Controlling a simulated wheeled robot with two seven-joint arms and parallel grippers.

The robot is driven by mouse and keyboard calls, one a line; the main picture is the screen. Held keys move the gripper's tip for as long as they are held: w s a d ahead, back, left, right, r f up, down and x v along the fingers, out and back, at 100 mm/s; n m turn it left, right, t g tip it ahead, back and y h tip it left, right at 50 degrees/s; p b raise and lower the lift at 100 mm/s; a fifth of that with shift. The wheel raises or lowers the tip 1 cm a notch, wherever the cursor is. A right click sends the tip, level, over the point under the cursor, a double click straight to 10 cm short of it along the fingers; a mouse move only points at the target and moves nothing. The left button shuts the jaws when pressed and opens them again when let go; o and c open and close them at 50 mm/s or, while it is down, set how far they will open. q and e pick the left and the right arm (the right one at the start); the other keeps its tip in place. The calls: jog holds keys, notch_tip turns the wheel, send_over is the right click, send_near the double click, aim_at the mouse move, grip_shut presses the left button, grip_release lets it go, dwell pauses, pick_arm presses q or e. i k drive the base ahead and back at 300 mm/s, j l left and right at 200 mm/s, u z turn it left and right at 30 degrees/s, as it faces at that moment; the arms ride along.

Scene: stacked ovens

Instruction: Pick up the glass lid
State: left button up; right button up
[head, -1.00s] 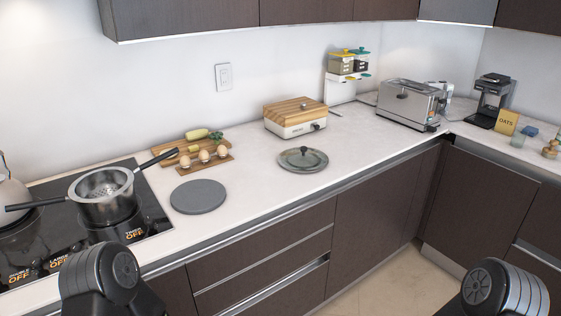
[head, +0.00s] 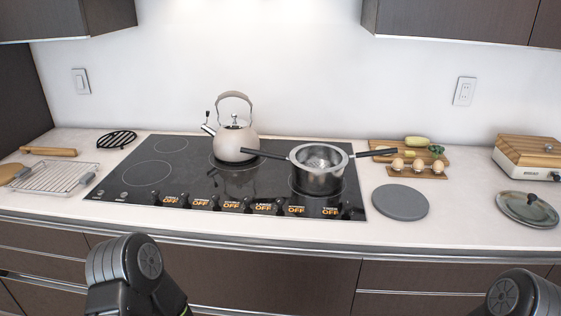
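The glass lid (head: 527,209) lies flat on the white counter at the far right of the head view. It is round, with a grey rim and a dark knob on top. Its right edge is close to the picture's edge. Parts of my two arms show at the bottom of the view, one left of centre and one at the right corner. Both stay in front of the counter, apart from the lid. Neither gripper's fingers can be seen.
A pot with a strainer (head: 318,168) and a kettle (head: 234,140) stand on the black cooktop (head: 130,205). A round grey mat (head: 400,202) lies between cooktop and lid. Eggs on a board (head: 418,172) and a wood-topped appliance (head: 528,158) are behind. A wire rack (head: 55,178) lies left.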

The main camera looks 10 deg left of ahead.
aim_at(528, 209)
jog(key=z, duration=1.25)
jog(key=l+u, duration=0.1)
jog(key=u, duration=0.3)
jog(key=i+l+u, duration=0.1)
jog(key=u, duration=0.25)
jog(key=l+u, duration=0.15)
jog(key=u, duration=0.25)
jog(key=i+l+u, duration=0.1)
jog(key=l+u, duration=0.3)
jog(key=l, duration=0.6)
jog(key=l+u, duration=0.35)
jog(key=l, duration=0.95)
jog(key=k+l, duration=0.1)
jog(key=l, duration=0.3)
